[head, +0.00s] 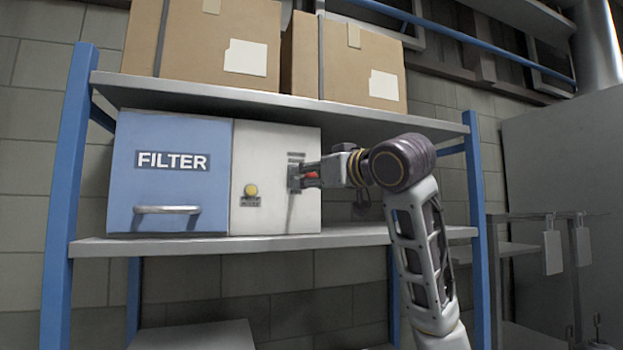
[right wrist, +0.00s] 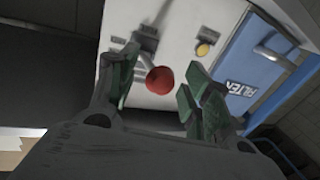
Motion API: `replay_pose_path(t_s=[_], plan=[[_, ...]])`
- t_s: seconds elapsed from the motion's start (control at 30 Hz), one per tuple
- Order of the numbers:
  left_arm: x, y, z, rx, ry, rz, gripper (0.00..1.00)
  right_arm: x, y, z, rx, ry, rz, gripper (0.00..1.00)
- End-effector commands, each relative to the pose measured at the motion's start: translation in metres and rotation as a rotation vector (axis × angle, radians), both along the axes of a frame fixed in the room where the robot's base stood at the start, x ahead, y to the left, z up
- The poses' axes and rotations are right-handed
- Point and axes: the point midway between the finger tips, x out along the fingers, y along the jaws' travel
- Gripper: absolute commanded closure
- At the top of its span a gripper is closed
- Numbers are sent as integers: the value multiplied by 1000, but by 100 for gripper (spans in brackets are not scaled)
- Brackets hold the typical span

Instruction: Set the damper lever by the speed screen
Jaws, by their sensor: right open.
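A filter unit (head: 276,215) stands on the shelf, with a blue door marked FILTER (head: 160,200) and a light grey panel. On the panel's right side is the damper lever with a red ball knob (head: 312,175); the knob shows clearly in the right wrist view (right wrist: 159,80). My right gripper (head: 307,176) is open in front of the panel. In the right wrist view its fingers (right wrist: 158,74) stand on either side of the knob, apart from it. The gripper partly hides the lever in the head view. I cannot make out a speed screen. My left gripper is not in view.
A yellow button (head: 251,190) with a dark label sits left of the lever. Cardboard boxes (head: 205,45) stand on the upper shelf (head: 200,86), close above the unit. Blue posts (head: 68,200) frame the rack. The lower shelf (head: 400,235) is bare right of the unit.

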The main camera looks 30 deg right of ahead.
Motion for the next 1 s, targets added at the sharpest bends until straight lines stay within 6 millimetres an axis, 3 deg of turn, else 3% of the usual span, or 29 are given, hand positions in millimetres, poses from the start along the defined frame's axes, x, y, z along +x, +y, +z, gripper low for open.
replay_pose_path(t_s=[0.7, 1.0], plan=[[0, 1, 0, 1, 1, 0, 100, -94, -3, 1, -1, -4, -2, 51], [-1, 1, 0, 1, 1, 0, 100, -113, -4, 1, 0, -4, -1, 51]])
